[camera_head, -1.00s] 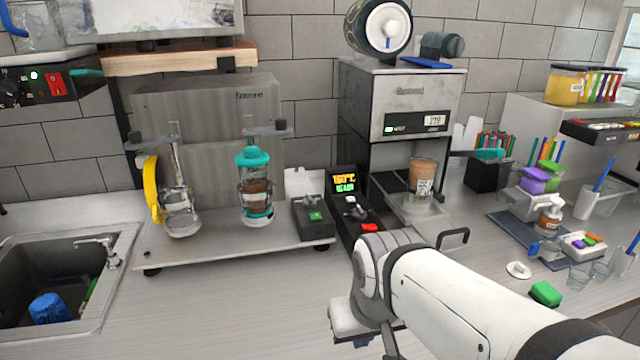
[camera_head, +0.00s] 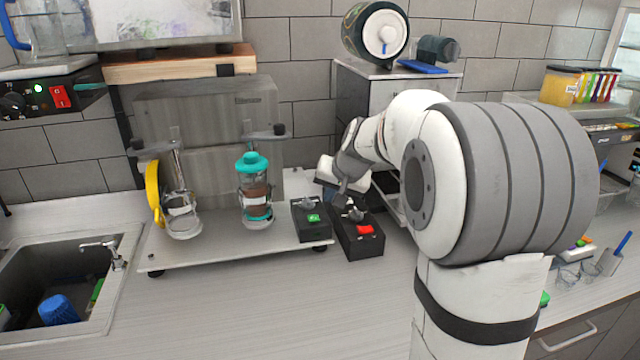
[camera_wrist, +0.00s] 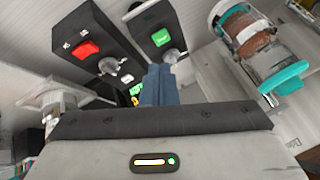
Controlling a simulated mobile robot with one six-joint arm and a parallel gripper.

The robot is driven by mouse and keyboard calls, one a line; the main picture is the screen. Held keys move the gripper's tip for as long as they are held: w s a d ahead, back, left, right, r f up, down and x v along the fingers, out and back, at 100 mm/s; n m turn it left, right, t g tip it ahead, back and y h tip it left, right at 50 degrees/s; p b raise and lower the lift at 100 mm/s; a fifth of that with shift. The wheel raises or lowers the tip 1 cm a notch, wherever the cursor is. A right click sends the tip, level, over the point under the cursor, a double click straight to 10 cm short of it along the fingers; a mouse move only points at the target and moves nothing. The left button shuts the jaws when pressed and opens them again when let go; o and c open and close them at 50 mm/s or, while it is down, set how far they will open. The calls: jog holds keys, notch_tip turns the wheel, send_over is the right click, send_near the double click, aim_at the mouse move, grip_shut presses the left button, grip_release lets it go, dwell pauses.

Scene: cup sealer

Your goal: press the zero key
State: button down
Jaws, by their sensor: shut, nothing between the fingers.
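I cannot read which key is zero. My gripper (camera_head: 341,203) is shut and empty above the back of the long box.
A sink (camera_head: 45,285) is at far left. The counter in front (camera_head: 260,310) is clear. My arm hides much of the right side.

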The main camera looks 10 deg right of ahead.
jog(key=w+d+m+t+p, duration=0.15)
jog(key=w+d, duration=0.35)
jog(key=w, duration=0.5)
jog(key=m+t, duration=0.1)
jog(key=m, duration=0.1)
send_over(349, 202)
notch_tip(349, 202, down, 2)
jog(key=shift+d+f+h+p, duration=0.1)
jog(key=shift+f+h+p, duration=0.05)
jog(key=shift+h+p, duration=0.2)
notch_tip(349, 202, down, 8)
jog(key=b, duration=0.6)
jog(key=shift+f, duration=0.15)
jog(key=shift+f+b, duration=0.3)
jog(key=shift+f, duration=0.05)
dwell(0.3)
jog(key=shift+f+b, duration=0.4)
jog(key=shift+b, duration=0.2)
